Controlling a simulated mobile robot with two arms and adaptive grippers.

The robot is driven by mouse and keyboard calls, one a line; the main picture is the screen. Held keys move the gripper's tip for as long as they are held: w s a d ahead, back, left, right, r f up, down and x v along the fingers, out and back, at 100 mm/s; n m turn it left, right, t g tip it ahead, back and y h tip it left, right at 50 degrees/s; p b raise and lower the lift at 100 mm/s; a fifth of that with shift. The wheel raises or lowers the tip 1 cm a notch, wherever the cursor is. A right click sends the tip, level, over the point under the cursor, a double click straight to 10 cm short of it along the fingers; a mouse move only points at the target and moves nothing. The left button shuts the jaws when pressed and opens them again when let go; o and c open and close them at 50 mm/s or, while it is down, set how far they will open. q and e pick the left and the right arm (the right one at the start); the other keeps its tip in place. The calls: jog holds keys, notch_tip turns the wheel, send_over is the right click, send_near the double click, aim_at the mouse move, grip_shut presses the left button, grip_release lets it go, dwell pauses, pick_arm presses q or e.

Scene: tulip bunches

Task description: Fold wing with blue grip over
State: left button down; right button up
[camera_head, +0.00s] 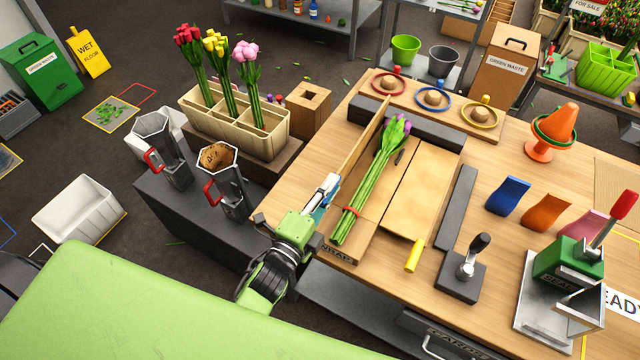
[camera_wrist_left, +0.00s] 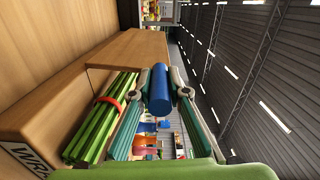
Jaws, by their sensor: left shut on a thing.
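My left gripper (camera_head: 326,192) is shut on the blue grip (camera_wrist_left: 160,90), which sits between the two fingers in the left wrist view. The wing with that grip (camera_head: 363,143) is a wooden panel, raised and seen nearly edge-on along the left of the wrapping board. A bunch of purple tulips (camera_head: 372,186) lies on the board beside it, with green stems and a red band (camera_wrist_left: 108,101). The other wing (camera_head: 425,190) lies flat to the right, with a yellow grip (camera_head: 413,256) at its near end. My right gripper is not in view.
Dark bars (camera_head: 457,207) flank the board. A black-handled press (camera_head: 466,268) and a green sealer (camera_head: 570,265) stand to the right on the table. A planter (camera_head: 232,125) with several tulips and metal jugs (camera_head: 222,183) stand to the left. Table between board and holders is clear.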

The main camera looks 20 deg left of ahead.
pick_arm(q)
jog(key=shift+d+m, duration=0.3)
jog(key=shift+d, duration=0.05)
jog(key=shift+s+d+f, duration=0.15)
jog(key=shift+s+d, duration=0.05)
jog(key=shift+d, duration=0.4)
jog(key=c, duration=2.2)
grip_release()
jog(key=s, duration=0.4)
jog(key=s+a, duration=0.1)
jog(key=s, duration=0.3)
jog(key=s+a, duration=0.1)
jog(key=s, duration=0.2)
jog(key=shift+s+a, duration=0.15)
jog(key=shift+s, duration=0.25)
